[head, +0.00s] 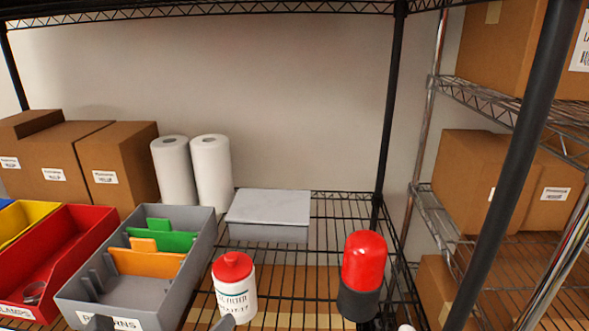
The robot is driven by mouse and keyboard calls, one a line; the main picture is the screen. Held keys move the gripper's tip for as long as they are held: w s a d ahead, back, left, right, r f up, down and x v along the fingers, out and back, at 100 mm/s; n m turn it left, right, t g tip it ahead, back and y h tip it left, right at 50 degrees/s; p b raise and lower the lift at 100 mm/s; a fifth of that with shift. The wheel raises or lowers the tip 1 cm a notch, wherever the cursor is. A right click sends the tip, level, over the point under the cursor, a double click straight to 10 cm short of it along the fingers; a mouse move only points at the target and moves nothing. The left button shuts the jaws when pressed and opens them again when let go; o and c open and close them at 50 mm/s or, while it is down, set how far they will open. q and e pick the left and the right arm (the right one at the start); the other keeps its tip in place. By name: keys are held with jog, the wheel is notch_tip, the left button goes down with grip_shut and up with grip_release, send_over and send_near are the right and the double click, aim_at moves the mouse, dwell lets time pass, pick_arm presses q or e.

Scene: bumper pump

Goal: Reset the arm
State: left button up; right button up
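No full arm shows in the head view. A small pale piece (405,327) shows at the bottom edge, right of the red-domed object. Finger gaps and anything held are out of sight. The red-domed object (364,262) with a black base stands upright on the wire shelf. The white bottle (234,290) with a red cap stands left of it.
A grey bin (78,300) holds green and orange dividers. A red bin (72,225) and yellow bin (22,220) are farther left. A grey box (268,214), paper rolls (211,172) and cartons (117,165) stand behind. Black posts (390,110) frame the shelf; bare wire lies between bottle and dome.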

pick_arm(q)
jog(key=s+a+f+n+g+y, duration=0.15)
jog(key=s+f+n+g, duration=0.4)
jog(key=n, duration=0.85)
jog(key=s+a+f+n+g, duration=0.3)
jog(key=s+f+n, duration=0.5)
jog(key=n, duration=0.7)
jog(key=w+d+f+t+h, duration=0.2)
jog(key=w+d+t+h, duration=0.1)
jog(key=w+d+t, duration=0.3)
jog(key=shift+w+d+m+t, duration=0.2)
jog(key=shift+m+t, duration=0.1)
jog(key=shift+t, duration=0.45)
